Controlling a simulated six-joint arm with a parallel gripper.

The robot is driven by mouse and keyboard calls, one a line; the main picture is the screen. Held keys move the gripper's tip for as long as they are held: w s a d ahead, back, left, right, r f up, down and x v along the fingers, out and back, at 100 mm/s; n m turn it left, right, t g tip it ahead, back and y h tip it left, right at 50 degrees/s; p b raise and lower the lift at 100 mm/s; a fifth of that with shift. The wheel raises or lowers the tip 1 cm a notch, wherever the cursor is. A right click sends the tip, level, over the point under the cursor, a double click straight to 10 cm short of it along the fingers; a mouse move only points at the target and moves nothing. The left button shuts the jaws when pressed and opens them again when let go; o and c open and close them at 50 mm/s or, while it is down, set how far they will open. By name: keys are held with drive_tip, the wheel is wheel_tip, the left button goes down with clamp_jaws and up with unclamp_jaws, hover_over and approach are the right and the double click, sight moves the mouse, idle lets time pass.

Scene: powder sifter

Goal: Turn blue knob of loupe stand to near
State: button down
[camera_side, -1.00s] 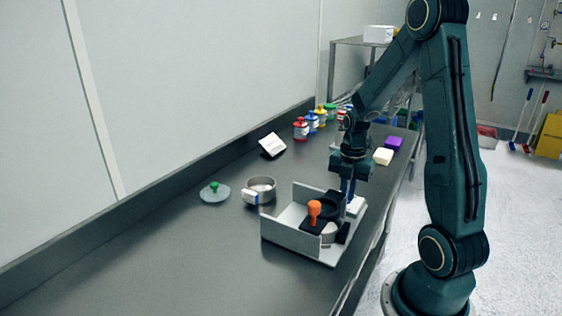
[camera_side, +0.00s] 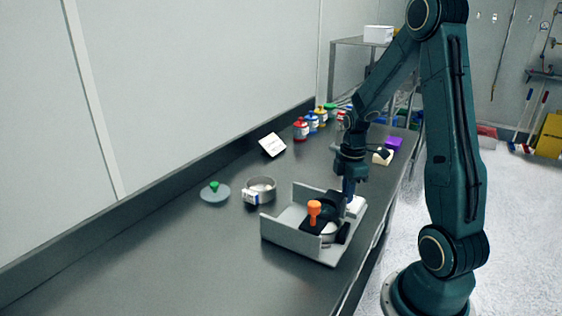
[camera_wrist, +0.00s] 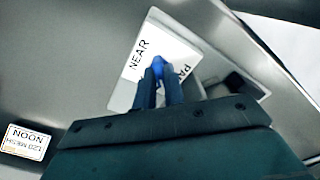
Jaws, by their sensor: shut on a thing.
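The blue knob (camera_wrist: 158,65) stands on a white label plate (camera_wrist: 146,50) in the wrist view. The word NEAR reads on the plate's left part. A second word on its right is partly hidden by my fingers. My gripper (camera_wrist: 159,82) is shut on the blue knob, one finger on each side. In the side view my gripper (camera_side: 347,199) points down at the right edge of a grey open-topped stand (camera_side: 283,235), beside the white plate (camera_side: 355,207). The blue knob is hidden there by the fingers.
An orange knob (camera_side: 314,211) on a black part stands close left of my fingers. A round metal sieve (camera_side: 261,187) and a grey disc with a green knob (camera_side: 214,193) lie farther left. Several coloured-lid jars stand at the back. The bench front-left is clear.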

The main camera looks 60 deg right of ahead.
drive_tip(key=m, duration=1.3)
drive_tip(key=shift+m, duration=0.4)
drive_tip(key=m, duration=1.2)
drive_tip(key=shift+m, duration=0.4)
drive_tip(key=c, duration=1.5)
unclamp_jaws()
drive_tip(key=shift+r, duration=0.1)
